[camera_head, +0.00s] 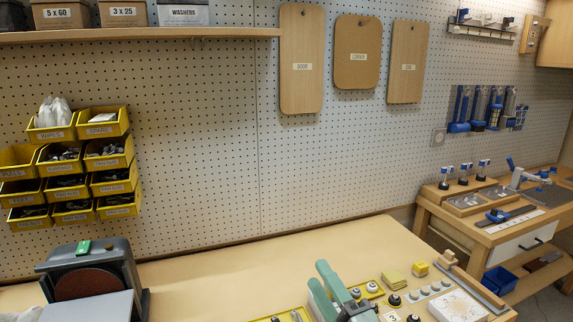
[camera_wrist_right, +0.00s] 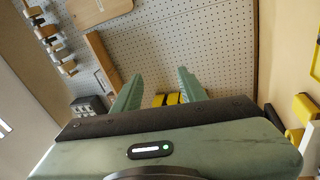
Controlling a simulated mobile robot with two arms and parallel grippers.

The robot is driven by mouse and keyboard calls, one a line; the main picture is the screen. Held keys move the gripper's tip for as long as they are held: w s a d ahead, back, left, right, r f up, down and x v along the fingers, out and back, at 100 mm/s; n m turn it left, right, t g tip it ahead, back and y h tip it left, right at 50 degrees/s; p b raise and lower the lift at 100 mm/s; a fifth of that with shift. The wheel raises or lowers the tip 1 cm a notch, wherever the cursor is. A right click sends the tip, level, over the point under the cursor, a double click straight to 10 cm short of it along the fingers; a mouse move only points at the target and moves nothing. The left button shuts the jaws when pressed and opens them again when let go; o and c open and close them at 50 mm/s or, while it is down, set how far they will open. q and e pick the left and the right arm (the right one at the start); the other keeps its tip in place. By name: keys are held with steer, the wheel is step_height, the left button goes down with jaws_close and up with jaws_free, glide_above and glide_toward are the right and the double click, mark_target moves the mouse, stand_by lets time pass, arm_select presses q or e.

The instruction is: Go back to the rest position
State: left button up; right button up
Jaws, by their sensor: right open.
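My right gripper (camera_head: 320,277) shows at the bottom middle of the head view, its green fingers raised above the bench (camera_head: 220,275). In the right wrist view the two fingers of my right gripper (camera_wrist_right: 158,82) stand apart with nothing held between them. Behind the gap, yellow items (camera_wrist_right: 168,99) show in front of the pegboard. My left gripper is in neither view.
A disc sander (camera_head: 95,275) stands at the bench's left. Yellow trays (camera_head: 292,314), a yellow block (camera_head: 420,268) and small knobs lie near my right gripper. Yellow bins (camera_head: 110,150) and a shelf (camera_head: 150,36) are on the pegboard. The bench's middle is bare.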

steer(key=s+d+f+m+g+h, duration=0.35)
steer(key=d+f+m, duration=0.2)
steer(key=f, duration=0.25)
steer(key=s+d+f+m+g+h, duration=0.25)
steer(key=d+f+m+h, duration=0.25)
steer(key=f+m, duration=0.25)
steer(key=s+d+f+m+g, duration=0.25)
steer(key=s+f+g, duration=0.35)
steer(key=s, duration=0.5)
steer(key=s+d+f+m+g, duration=0.1)
steer(key=s+f+m+g, duration=0.3)
steer(key=s+f, duration=0.75)
steer(key=f, duration=1)
steer(key=s+f, duration=0.2)
steer(key=f, duration=1)
steer(key=s+d+f+g, duration=0.2)
steer(key=s+f, duration=1.3)
steer(key=s, duration=0.1)
steer(key=shift+s+d+f, duration=0.2)
steer(key=shift+s+d, duration=0.1)
steer(key=shift+d, duration=0.05)
